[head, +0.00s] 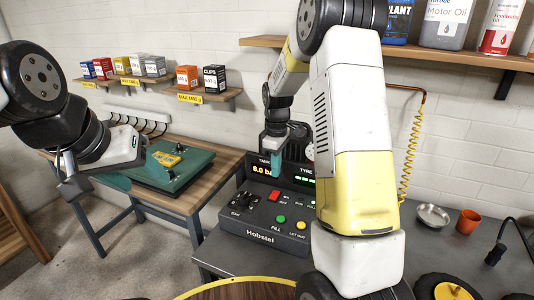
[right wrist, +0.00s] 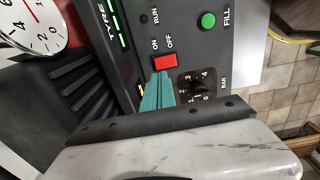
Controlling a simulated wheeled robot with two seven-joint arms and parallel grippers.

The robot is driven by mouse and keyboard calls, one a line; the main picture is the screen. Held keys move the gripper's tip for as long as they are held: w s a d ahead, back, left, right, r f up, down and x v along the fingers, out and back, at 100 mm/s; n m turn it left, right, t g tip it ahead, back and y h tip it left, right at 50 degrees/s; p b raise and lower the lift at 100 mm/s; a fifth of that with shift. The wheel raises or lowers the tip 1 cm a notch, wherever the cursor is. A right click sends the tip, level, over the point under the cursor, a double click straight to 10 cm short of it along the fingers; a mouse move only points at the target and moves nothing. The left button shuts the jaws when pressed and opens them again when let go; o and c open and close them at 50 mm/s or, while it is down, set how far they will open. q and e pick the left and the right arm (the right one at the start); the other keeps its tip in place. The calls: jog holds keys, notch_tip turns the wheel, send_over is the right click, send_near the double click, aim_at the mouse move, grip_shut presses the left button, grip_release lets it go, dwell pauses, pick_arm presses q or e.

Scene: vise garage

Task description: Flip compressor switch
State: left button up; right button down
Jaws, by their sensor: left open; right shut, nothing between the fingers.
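The compressor (head: 262,234) is a dark control box labelled Hobstel, standing on the grey workbench. Its red rocker switch (head: 274,196), marked ON and OFF, also shows in the right wrist view (right wrist: 166,62). My right gripper (head: 277,174) has teal fingers, closed together and empty, pointing down over the panel. In the right wrist view the fingertips (right wrist: 158,76) appear right beside the switch's lower edge; I cannot tell whether they touch it. My left gripper (head: 74,188) is open and empty at the left, away from the compressor.
A green button (head: 281,219), yellow button (head: 301,225) and selector knob (right wrist: 196,88) sit near the switch. A pressure gauge (right wrist: 28,24) is beside the panel. A metal bowl (head: 432,216) and orange cup (head: 469,222) stand on the bench. A green case (head: 165,168) lies on the wooden table.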

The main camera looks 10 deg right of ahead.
aim_at(275, 193)
notch_tip(275, 193, down, 7)
dwell(0.3)
jog(key=shift+f, duration=0.15)
dwell(0.3)
jog(key=shift+s, duration=0.1)
jog(key=shift+s+a+r, duration=0.2)
jog(key=shift+s+a, duration=0.25)
jog(key=shift+s, duration=0.1)
jog(key=shift+r, duration=0.1)
notch_tip(275, 193, up, 8)
dwell(0.5)
jog(key=shift+f, duration=0.2)
